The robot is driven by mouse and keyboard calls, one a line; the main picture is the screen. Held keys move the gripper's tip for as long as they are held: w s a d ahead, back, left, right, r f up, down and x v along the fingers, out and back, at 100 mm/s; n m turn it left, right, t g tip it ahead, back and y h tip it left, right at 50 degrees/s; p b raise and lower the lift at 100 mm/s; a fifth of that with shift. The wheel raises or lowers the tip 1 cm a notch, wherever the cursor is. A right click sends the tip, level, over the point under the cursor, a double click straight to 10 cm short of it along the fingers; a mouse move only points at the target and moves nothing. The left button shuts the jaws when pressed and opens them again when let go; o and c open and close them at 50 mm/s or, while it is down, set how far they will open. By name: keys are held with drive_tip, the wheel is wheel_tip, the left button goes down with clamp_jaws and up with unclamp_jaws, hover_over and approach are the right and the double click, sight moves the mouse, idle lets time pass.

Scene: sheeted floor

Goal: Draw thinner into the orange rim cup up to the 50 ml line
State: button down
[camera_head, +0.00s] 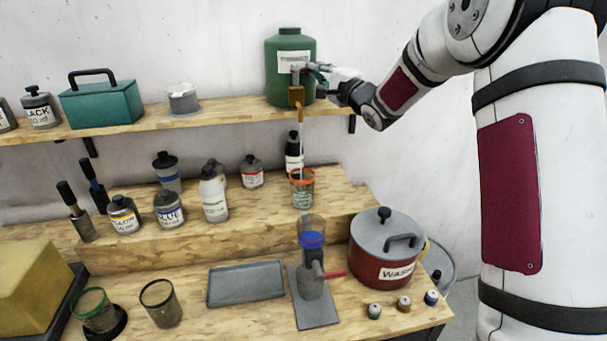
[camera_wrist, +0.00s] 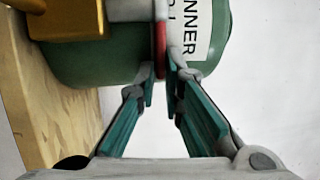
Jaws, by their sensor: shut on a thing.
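The green thinner drum (camera_head: 284,72) stands on the upper shelf, with a brass tap (camera_head: 296,96) on its front. The tap also shows in the wrist view (camera_wrist: 68,20). My gripper (camera_head: 318,72) is at the tap's handle; in the wrist view its teal fingers (camera_wrist: 160,85) are closed on the red-edged handle (camera_wrist: 160,48). A thin pale stream (camera_head: 300,130) runs down from the tap to the orange rim cup (camera_head: 302,190), which stands upright on the raised step below. The cup is clear with marks on its side; its liquid level is too small to read.
A black-capped bottle (camera_head: 294,155) stands behind the cup. A blue-banded device (camera_head: 312,262) stands in front, beside a red wash pot (camera_head: 382,268). Several paint bottles stand to the left. A grey tray (camera_head: 245,283) lies empty on the bench.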

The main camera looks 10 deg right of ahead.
drive_tip(key=shift+a+r, duration=0.3)
drive_tip(key=shift+a, duration=0.5)
drive_tip(key=shift+s+a+m+t+h+p, duration=0.1)
drive_tip(key=shift+s+m+t+h+p, duration=0.25)
drive_tip(key=shift+m+h+p, duration=0.4)
drive_tip(key=shift+f, duration=0.15)
drive_tip(key=h, duration=0.1)
drive_tip(key=m+h, duration=0.1)
drive_tip(key=shift+s+a+t+h, duration=0.1)
drive_tip(key=shift+s+t+h, duration=0.15)
drive_tip(key=shift+s+h, duration=0.1)
